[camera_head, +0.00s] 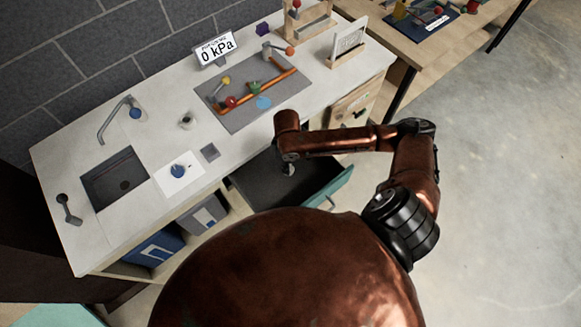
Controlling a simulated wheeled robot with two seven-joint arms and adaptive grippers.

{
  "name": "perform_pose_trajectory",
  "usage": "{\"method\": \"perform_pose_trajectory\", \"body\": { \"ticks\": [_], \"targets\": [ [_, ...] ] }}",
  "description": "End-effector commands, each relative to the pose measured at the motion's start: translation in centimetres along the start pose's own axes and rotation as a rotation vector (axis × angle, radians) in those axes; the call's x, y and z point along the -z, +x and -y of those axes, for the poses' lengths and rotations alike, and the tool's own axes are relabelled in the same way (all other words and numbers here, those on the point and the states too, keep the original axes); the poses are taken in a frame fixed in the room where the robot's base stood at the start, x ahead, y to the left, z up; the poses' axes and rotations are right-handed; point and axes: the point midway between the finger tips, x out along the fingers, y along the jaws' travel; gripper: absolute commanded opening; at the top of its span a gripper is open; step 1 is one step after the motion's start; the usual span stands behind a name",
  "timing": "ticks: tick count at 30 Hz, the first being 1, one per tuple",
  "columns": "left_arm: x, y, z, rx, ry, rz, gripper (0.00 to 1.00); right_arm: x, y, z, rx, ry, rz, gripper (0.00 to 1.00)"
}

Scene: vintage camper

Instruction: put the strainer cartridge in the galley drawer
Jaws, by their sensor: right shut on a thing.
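The galley drawer (255,184) is pulled open below the counter's front edge. Its inside is dark and its front panel is teal. My right gripper (288,168) points down over the open drawer, at the end of my copper arm. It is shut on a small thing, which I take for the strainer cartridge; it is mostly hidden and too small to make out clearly. I cannot tell whether it touches the drawer's floor. My left gripper is out of view.
The white counter (75,145) holds a sink (115,180), a tap (115,118), a small grey cup-like fitting (186,121), and a grey panel with orange piping (255,95). A gauge sign (216,48) reads 0 kPa. Open floor (500,170) lies to the right.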

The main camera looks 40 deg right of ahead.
Motion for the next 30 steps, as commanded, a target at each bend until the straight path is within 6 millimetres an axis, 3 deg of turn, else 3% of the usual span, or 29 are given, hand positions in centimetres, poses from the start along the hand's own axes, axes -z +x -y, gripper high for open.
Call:
{"method": "perform_pose_trajectory", "body": {
  "ticks": [11, 17, 28, 29, 30],
  "targets": [
    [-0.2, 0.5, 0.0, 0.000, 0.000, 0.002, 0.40, -0.4, 2.8, -2.2, -0.001, 0.002, 0.001, 0.00],
    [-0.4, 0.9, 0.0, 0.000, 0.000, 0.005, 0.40, -0.3, 5.5, -2.2, -0.001, 0.000, 0.001, 0.00],
    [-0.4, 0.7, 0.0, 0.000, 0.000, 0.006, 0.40, -0.3, 5.9, -2.2, 0.000, 0.000, 0.000, 0.00],
    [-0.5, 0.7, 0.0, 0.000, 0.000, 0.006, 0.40, -0.3, 5.9, -2.2, -0.001, 0.000, 0.000, 0.20],
    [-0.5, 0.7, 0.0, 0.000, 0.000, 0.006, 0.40, -0.3, 5.9, -2.2, -0.001, 0.000, 0.000, 0.23]
  ]
}}
